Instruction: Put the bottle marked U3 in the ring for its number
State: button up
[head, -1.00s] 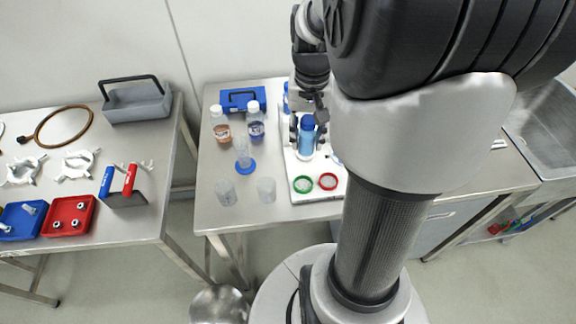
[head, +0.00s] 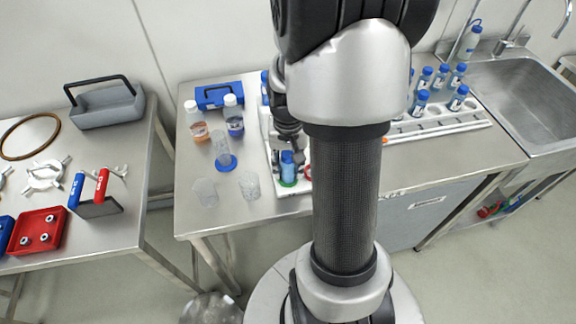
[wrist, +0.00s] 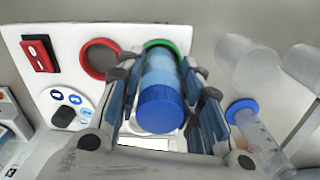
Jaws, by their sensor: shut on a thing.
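My gripper (head: 289,142) is shut on a blue-capped bottle (head: 288,166) with pale blue contents. The bottle is upright at the front of the white board (head: 271,151), with its base at the green ring (head: 289,184). In the wrist view the bottle (wrist: 160,100) sits between the fingers, and the green ring (wrist: 181,47) shows around its far end. I cannot tell whether the base touches the board. No mark is readable on the bottle. The red ring (wrist: 99,59) is empty beside it; it is partly hidden by my arm in the head view (head: 308,171).
Two capped bottles (head: 234,120), a clear cylinder with a blue base (head: 222,150) and two clear beakers (head: 250,186) stand left of the board. A blue box (head: 219,95) is behind. A white rack (head: 425,125) with several blue-capped bottles and a sink (head: 530,85) are right.

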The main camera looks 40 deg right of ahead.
jog(key=shift+r, duration=0.1)
jog(key=o, duration=1.2)
notch_tip(320, 180, up, 12)
jog(key=p, duration=0.4)
jog(key=s+a+r+n+t, duration=0.1)
jog(key=s+a+r+n, duration=0.2)
jog(key=a, duration=0.3)
jog(key=s+a+r+n+t, duration=0.2)
jog(key=s+a+r, duration=0.1)
jog(key=a, duration=0.4)
jog(key=s+a+r+n+t, duration=0.1)
jog(key=s+a+r+n, duration=0.2)
jog(key=a+r, duration=0.2)
jog(key=shift+s+a+n+t, duration=0.15)
jog(key=shift+a+n+t, duration=0.15)
jog(key=shift+a, duration=0.8)
